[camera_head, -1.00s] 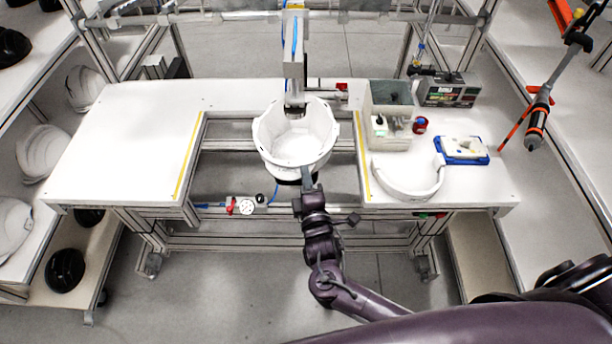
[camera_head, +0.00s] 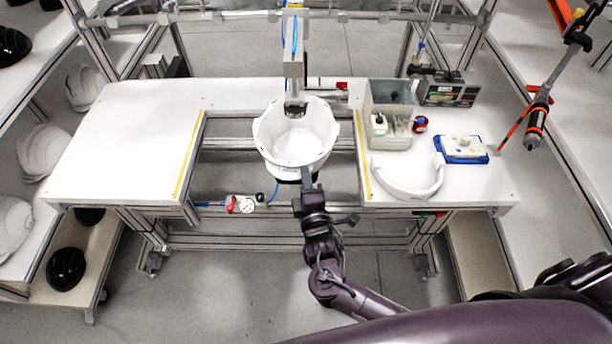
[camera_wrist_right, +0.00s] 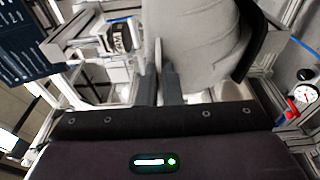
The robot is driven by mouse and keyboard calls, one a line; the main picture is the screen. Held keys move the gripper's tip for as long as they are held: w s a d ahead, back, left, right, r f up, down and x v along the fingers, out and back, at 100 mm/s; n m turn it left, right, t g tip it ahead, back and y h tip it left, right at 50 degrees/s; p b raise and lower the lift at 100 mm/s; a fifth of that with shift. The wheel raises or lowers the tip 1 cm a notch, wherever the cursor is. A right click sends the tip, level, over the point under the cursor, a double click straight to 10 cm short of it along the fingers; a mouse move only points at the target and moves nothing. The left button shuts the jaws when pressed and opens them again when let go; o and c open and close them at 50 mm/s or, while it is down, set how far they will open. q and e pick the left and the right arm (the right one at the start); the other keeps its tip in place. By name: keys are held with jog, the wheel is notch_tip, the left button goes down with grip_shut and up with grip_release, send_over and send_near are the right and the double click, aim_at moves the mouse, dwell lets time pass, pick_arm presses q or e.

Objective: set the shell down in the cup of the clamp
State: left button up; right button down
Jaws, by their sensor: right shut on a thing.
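The white helmet shell (camera_head: 296,140) is in the gap between the two table halves, open side up, in the head view. It sits below the upright clamp post (camera_head: 294,50). A dark round part, seemingly the clamp's cup (camera_head: 287,176), shows just under the shell; I cannot tell whether they touch. My right gripper (camera_head: 307,180) is shut on the shell's near rim. In the right wrist view the shell (camera_wrist_right: 200,45) fills the upper middle, with the fingers (camera_wrist_right: 162,85) at its edge. My left gripper is not in view.
A grey bin (camera_head: 388,110), a white curved band (camera_head: 408,180) and a blue tray (camera_head: 461,150) stand on the right table half. The left table half (camera_head: 125,140) is clear. A gauge with a red knob (camera_head: 240,204) is at the gap's front edge.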

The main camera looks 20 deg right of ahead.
jog(key=c, duration=1.5)
grip_release()
jog(key=s, duration=0.2)
jog(key=s+b, duration=0.1)
jog(key=s, duration=0.2)
jog(key=s+b, duration=0.1)
jog(key=s, duration=0.1)
jog(key=shift+s+a+f, duration=0.15)
jog(key=shift+s+a, duration=0.2)
jog(key=shift+s, duration=0.05)
